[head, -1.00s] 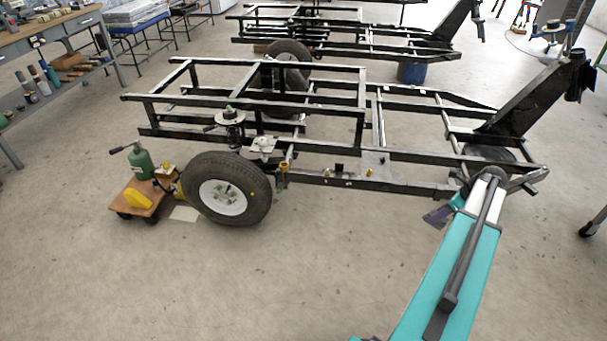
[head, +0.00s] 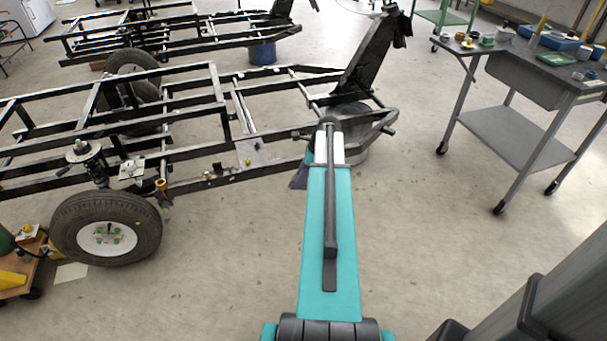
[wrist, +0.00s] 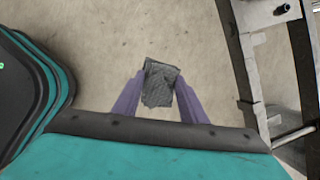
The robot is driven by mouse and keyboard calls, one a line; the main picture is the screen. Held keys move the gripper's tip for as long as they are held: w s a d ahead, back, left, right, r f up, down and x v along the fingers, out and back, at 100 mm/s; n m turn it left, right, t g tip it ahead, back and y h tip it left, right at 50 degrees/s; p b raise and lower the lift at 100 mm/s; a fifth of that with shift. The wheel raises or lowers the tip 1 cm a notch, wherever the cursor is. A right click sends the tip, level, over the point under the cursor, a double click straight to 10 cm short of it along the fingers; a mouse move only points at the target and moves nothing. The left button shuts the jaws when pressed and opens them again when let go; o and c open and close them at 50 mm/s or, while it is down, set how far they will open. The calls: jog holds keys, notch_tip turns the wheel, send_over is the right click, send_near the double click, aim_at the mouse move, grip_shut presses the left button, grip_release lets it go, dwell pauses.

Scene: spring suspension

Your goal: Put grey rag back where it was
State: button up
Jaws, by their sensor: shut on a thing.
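The grey rag (wrist: 160,88) shows in the wrist view as a small, dark grey, creased cloth. My gripper (wrist: 166,76) has its two purple fingers on either side of it and is shut on it, with bare concrete floor behind.
A grey wheeled cart (head: 520,135) with tools on top stands at the right. A tyre (head: 106,230) is on the near side of the frame, beside a small wooden dolly (head: 18,285). The floor between frame and cart is clear.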

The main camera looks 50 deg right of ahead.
jog(key=w+a+r+n+g+y+p, duration=0.1)
jog(key=w+a+r+n+p, duration=0.1)
jog(key=w+a+r, duration=0.3)
jog(key=w+a+n+p, duration=0.2)
jog(key=w+a+n, duration=0.1)
jog(key=a, duration=0.4)
jog(key=w+a+r+n+g+p, duration=0.1)
jog(key=a+r+n+g+p, duration=0.1)
jog(key=a, duration=1)
jog(key=w+a+r+n+g+p, duration=0.1)
jog(key=a+r+n+p, duration=0.4)
jog(key=a, duration=0.8)
jog(key=w+a+r+n+g+p, duration=0.2)
jog(key=a+r+n, duration=0.5)
jog(key=a, duration=0.6)
jog(key=shift+w+r+g+p, duration=0.3)
jog(key=shift+w+r+p, duration=0.4)
jog(key=shift+p, duration=0.4)
jog(key=shift+f, duration=0.15)
